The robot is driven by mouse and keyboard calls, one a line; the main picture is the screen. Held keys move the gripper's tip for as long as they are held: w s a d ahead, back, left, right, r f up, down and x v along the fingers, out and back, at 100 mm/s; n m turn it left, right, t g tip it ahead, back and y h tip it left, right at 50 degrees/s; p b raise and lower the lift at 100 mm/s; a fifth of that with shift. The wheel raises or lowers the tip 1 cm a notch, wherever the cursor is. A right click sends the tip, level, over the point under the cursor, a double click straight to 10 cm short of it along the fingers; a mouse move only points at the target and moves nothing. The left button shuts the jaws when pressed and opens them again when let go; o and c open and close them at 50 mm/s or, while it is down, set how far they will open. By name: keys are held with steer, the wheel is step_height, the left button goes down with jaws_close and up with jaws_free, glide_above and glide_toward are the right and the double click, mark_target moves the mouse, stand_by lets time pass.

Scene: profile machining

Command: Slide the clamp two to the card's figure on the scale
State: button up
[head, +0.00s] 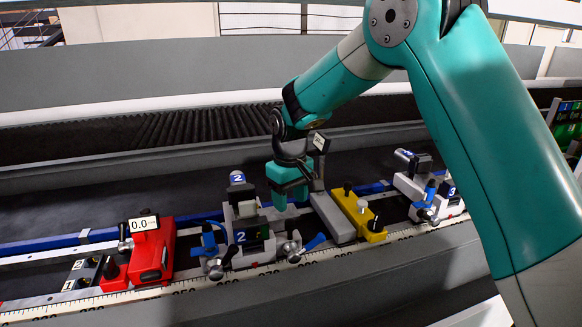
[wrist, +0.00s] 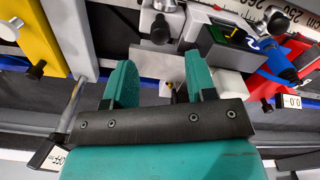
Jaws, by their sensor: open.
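A red unit (head: 152,252) with a 0.0 display is left of the clamp. A grey-and-yellow unit (head: 358,212) is close on the right, with clamp three (head: 437,203) beyond it. A blue rail (head: 45,246) runs behind.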

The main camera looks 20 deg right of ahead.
step_height(320, 180, up, 11)
steer(key=b, duration=0.1)
steer(key=shift+f, duration=0.2)
steer(key=s+d+f+m+t, duration=0.15)
steer(key=s+d+f, duration=0.3)
steer(key=s, duration=0.55)
steer(key=s+d+f+m+t, duration=0.1)
steer(key=s+d+f+m, duration=0.15)
steer(key=s+f, duration=0.45)
steer(key=s+a+r+n+g+y, duration=0.2)
steer(key=s+a+r+n+y, duration=0.2)
steer(key=s+a, duration=1)
step_height(320, 180, up, 6)
steer(key=n, duration=0.3)
steer(key=shift+f+n, duration=0.2)
steer(key=shift+n, duration=0.1)
